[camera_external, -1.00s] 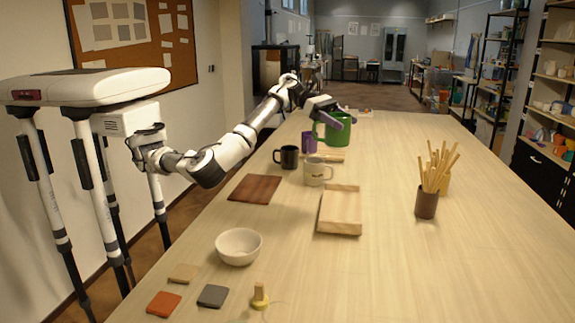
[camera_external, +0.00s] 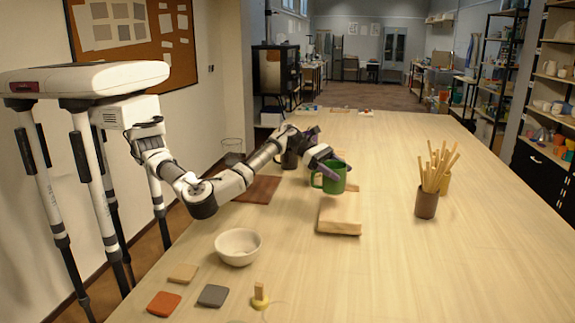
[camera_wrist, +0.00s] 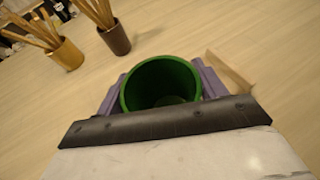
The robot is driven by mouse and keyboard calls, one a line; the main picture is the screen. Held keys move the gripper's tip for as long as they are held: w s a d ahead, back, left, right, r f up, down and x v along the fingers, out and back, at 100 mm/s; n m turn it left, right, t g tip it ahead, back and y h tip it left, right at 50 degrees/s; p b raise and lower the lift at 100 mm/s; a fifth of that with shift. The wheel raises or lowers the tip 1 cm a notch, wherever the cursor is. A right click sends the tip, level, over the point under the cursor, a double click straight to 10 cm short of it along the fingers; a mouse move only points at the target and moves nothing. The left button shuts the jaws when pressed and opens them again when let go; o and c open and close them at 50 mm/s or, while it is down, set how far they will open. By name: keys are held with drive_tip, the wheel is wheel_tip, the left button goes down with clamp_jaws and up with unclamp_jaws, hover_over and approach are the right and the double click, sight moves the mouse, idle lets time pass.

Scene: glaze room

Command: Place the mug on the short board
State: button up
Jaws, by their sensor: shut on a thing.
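A green mug (camera_external: 328,182) is upright in my gripper (camera_external: 331,169), off the table, above or just behind the far end of a pale wooden board (camera_external: 340,222). In the wrist view I look into the open green mug (camera_wrist: 162,82), with a purple finger of my gripper (camera_wrist: 160,88) on each side. My gripper is shut on this mug. An edge of a pale board (camera_wrist: 230,72) shows right of the mug there. A dark brown board (camera_external: 262,188) lies to the left, partly behind my arm. I cannot tell for certain which board is the short one.
A black mug (camera_external: 289,161) is partly hidden by my arm; the white and purple mugs are hidden. A brown cup of sticks (camera_external: 426,203) stands to the right. A white bowl (camera_external: 238,246) and several small tiles (camera_external: 212,296) lie in front. The right side is mostly clear.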

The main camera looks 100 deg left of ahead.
sight(343, 184)
drive_tip(key=shift+f+p, duration=0.3)
drive_tip(key=shift+f, duration=1.45)
drive_tip(key=shift+f, duration=0.15)
drive_tip(key=o, duration=1.2)
drive_tip(key=shift+c, duration=0.2)
drive_tip(key=shift+s+r, duration=0.15)
drive_tip(key=shift+r, duration=0.05)
drive_tip(key=b+v, duration=0.2)
drive_tip(key=v, duration=0.9)
drive_tip(key=shift+s+a+r+b, duration=0.15)
drive_tip(key=shift+s+a+b, duration=0.1)
drive_tip(key=shift+b, duration=0.15)
